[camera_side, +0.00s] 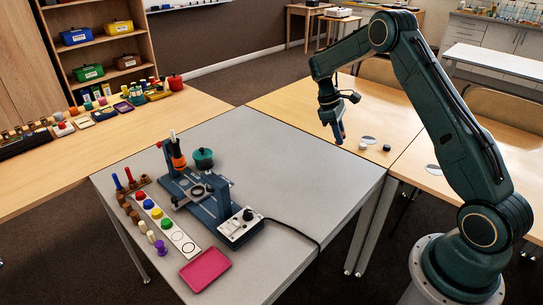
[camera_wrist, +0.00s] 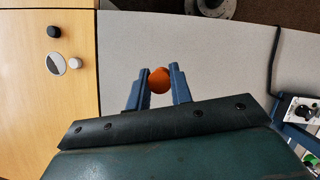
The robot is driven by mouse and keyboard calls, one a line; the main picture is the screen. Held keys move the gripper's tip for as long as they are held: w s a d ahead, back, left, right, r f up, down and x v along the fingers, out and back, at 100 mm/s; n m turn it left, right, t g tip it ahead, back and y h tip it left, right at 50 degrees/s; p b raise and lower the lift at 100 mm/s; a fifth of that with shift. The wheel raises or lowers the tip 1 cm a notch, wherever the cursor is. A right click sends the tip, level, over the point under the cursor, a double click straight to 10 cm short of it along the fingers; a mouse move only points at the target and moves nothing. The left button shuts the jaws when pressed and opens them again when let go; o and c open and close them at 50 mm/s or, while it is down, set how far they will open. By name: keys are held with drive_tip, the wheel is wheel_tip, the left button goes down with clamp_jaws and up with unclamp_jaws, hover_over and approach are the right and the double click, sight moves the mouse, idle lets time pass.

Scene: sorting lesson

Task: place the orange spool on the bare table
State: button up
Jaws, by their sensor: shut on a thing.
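My gripper (camera_wrist: 159,76) is shut on the orange spool (camera_wrist: 160,82), which shows as a round orange end between the two blue fingers in the wrist view. In that view bare grey table (camera_wrist: 225,60) lies behind the spool. In the side view my gripper (camera_side: 339,134) points down near the grey table's far right edge, and I cannot make out the spool there. I cannot tell how high the spool is above the table.
A wooden table adjoins the grey one, with a dark knob (camera_side: 387,148) and a white knob (camera_side: 363,146) on it. The blue apparatus (camera_side: 205,190), control box (camera_side: 240,228), its cable, and a pink tray (camera_side: 205,269) occupy the grey table's left and front. Its right part is clear.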

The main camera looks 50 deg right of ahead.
drive_tip(key=s+d+r+n, duration=0.1)
drive_tip(key=s+d, duration=0.2)
drive_tip(key=d, duration=0.3)
drive_tip(key=s+d+r, duration=0.1)
drive_tip(key=s+d, duration=0.2)
drive_tip(key=d, duration=0.4)
wheel_tip(320, 180, up, 3)
drive_tip(key=n+h, duration=0.1)
drive_tip(key=n, duration=0.1)
hover_over(400, 167)
drive_tip(key=w, duration=0.1)
drive_tip(key=shift+t, duration=0.3)
drive_tip(key=f, duration=1.6)
drive_tip(key=shift+w+a, duration=0.15)
drive_tip(key=shift+a, duration=0.2)
drive_tip(key=shift+f, duration=2.1)
drive_tip(key=shift+f, duration=0.15)
drive_tip(key=o, duration=0.9)
drive_tip(key=shift+o, duration=0.2)
